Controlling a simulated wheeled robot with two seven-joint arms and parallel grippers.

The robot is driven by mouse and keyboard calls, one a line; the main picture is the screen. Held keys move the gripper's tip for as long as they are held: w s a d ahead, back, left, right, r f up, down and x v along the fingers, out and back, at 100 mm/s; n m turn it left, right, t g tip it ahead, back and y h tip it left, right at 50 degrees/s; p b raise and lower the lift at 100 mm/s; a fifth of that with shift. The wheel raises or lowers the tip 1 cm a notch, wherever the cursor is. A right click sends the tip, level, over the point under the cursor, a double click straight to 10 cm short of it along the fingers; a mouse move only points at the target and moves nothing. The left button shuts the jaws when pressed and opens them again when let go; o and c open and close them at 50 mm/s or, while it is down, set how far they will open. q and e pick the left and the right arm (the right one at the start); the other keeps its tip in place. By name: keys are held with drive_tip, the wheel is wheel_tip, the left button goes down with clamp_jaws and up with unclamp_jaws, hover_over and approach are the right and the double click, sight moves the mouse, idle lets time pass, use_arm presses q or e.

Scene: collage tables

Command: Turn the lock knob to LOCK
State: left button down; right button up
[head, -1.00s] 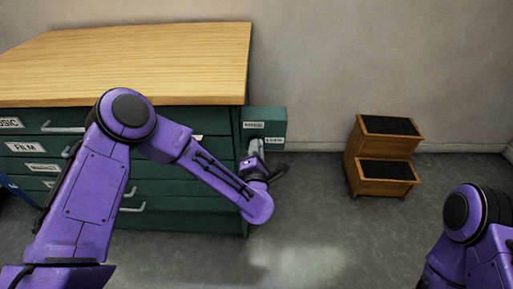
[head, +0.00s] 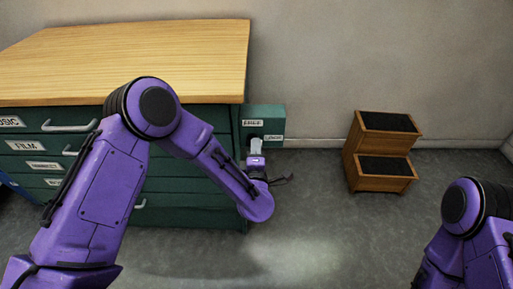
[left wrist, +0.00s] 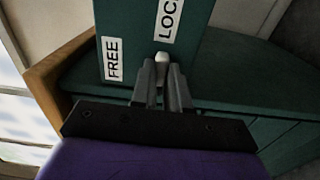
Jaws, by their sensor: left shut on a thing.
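A green lock box (head: 278,116) sticks out at the right end of the drawer cabinet, with a FREE label (head: 253,123) at its left and a LOCK label (head: 273,138) lower right. My left gripper (head: 256,141) is at the box's face, between the labels. In the left wrist view its fingers (left wrist: 163,70) are shut on the lock knob (left wrist: 162,57). Only a pale, rounded bit of the knob shows, by the end of the LOCK label (left wrist: 168,20); the FREE label (left wrist: 112,60) is to its left. The fingers hide which way the knob points. My right gripper is out of view.
The green cabinet (head: 190,214) has a wooden top (head: 150,60) and labelled drawers with metal handles, partly behind my left arm. A wooden step stool (head: 382,150) with black treads stands against the wall at right. The floor between is clear.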

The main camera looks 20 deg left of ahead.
use_arm(q)
drive_tip(key=shift+f, duration=0.1)
drive_tip(key=c, duration=1.1)
unclamp_jaws()
drive_tip(key=v, duration=1)
drive_tip(key=shift+s+d+b, duration=0.1)
drive_tip(key=shift+s+b, duration=0.2)
